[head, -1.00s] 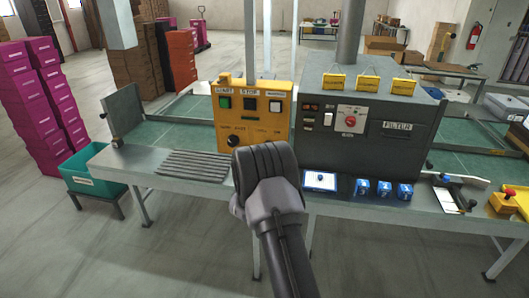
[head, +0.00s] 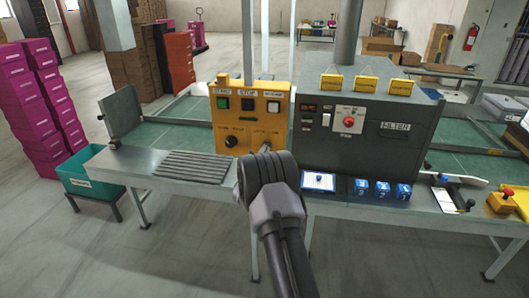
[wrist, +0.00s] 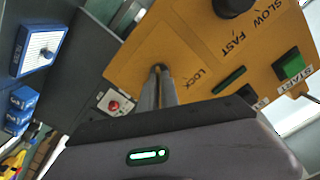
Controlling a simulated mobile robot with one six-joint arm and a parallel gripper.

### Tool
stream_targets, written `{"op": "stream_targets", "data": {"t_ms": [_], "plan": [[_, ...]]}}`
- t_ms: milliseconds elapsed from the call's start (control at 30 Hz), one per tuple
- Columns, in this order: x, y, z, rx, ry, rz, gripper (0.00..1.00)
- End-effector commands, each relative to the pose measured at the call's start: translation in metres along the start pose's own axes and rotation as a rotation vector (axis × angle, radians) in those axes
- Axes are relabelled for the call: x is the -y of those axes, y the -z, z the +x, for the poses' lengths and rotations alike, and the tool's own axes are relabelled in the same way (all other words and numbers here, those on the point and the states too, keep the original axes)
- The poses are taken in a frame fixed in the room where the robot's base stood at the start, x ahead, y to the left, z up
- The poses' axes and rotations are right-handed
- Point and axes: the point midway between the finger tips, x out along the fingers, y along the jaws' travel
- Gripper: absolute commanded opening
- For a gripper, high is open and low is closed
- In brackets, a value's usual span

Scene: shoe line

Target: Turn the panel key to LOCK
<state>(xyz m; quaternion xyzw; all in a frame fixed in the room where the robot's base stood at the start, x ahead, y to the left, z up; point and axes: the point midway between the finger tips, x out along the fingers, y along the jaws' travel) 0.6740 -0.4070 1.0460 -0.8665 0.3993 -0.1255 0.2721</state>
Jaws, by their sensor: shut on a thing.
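The yellow control panel (head: 250,115) stands on the bench left of the grey machine, with a black knob (head: 231,141) at its lower left. In the wrist view the panel (wrist: 150,42) fills the upper middle, and the LOCK label (wrist: 201,77) is just right of the fingertips. My gripper (wrist: 159,72) reaches the panel face with its fingers close together, shut on the panel key (wrist: 157,67). Only a small dark part of the key shows at the fingertips; which way it points I cannot tell. In the head view my gripper (head: 266,148) meets the panel's lower right.
The grey filter machine (head: 365,145) stands close right of the panel, with a red knob (head: 349,121). A white-topped blue box (head: 319,180) and several blue blocks (head: 383,188) are on the front of the bench. A ridged dark mat (head: 190,167) lies left.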

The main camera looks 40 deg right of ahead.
Motion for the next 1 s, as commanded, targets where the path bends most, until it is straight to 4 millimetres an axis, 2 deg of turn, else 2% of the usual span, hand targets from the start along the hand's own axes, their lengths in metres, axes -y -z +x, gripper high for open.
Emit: {"op": "stream_targets", "data": {"t_ms": [367, 1000], "plan": [[-0.0014, -0.0023, 0.0002, 0.0, 0.0, -0.143, 0.0], [0.0001, -0.0011, 0.0003, 0.0, 0.0, -0.738, 0.0]]}}
